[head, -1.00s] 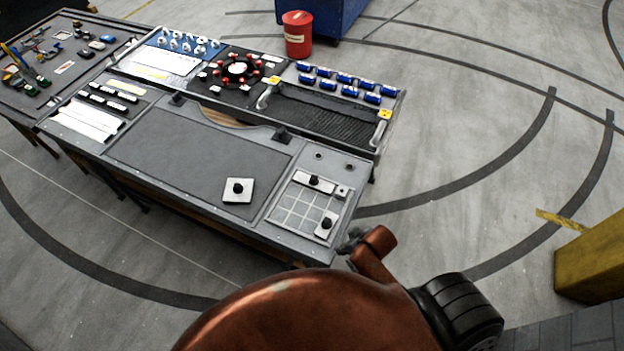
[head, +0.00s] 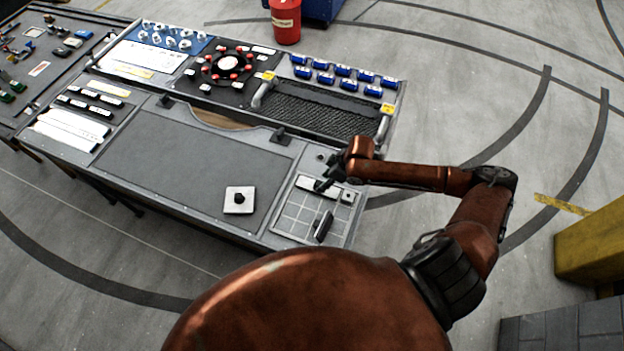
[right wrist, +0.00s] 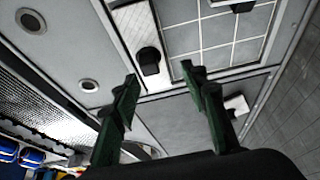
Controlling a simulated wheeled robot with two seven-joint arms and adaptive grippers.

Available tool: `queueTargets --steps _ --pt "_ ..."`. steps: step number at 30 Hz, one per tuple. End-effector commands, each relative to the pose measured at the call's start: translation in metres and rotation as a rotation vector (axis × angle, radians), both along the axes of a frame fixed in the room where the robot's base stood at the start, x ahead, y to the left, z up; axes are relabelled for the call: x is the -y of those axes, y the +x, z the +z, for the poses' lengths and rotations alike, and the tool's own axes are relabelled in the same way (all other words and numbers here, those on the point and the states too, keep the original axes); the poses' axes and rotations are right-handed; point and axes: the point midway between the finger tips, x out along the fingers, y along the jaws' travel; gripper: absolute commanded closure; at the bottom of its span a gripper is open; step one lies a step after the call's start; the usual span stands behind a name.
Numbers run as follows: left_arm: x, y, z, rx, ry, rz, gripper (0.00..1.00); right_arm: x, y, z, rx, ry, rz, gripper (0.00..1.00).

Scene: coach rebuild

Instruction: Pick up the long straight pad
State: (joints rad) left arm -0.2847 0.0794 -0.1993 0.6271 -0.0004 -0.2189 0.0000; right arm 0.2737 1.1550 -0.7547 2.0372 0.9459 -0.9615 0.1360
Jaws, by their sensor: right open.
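A long pale pad with a black knob (head: 305,181) lies along the far edge of the gridded tray (head: 284,222) at the bench's right end. In the right wrist view the pad (right wrist: 140,28) and its knob lie beyond my fingertips. My right gripper (head: 326,180) hangs over this pad and partly hides it. In the right wrist view its green fingers (right wrist: 160,85) are apart with nothing between them, and the knob shows in the gap, nearer the left finger. My left gripper is out of view.
A second knobbed piece (head: 323,227) is on the tray's near right side. A square knobbed pad (head: 239,201) lies on the dark bench panel (head: 195,160). Behind stand a rack of blue cylinders (head: 343,71) and grey handles. A red bin (head: 286,22) stands on the floor.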

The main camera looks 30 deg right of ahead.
Motion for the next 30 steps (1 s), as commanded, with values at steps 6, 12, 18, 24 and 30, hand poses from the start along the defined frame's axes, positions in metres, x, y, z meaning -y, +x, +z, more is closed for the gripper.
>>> queueTargets --steps 6,12,18,24,30 --pt "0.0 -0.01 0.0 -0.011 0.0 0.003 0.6 0.01 0.012 -0.001 -0.008 -0.007 -0.01 0.59" --pt "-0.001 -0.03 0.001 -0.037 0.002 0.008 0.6 0.001 0.02 -0.019 -0.007 -0.007 -0.003 0.59" --pt "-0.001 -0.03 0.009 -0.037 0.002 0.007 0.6 -0.009 0.027 -0.044 -0.008 -0.007 -0.002 0.59" --pt "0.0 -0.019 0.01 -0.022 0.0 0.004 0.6 -0.011 0.032 -0.063 -0.007 -0.01 -0.003 0.59" --pt "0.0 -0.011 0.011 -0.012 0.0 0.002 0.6 -0.01 0.032 -0.064 -0.007 -0.01 -0.005 0.59"
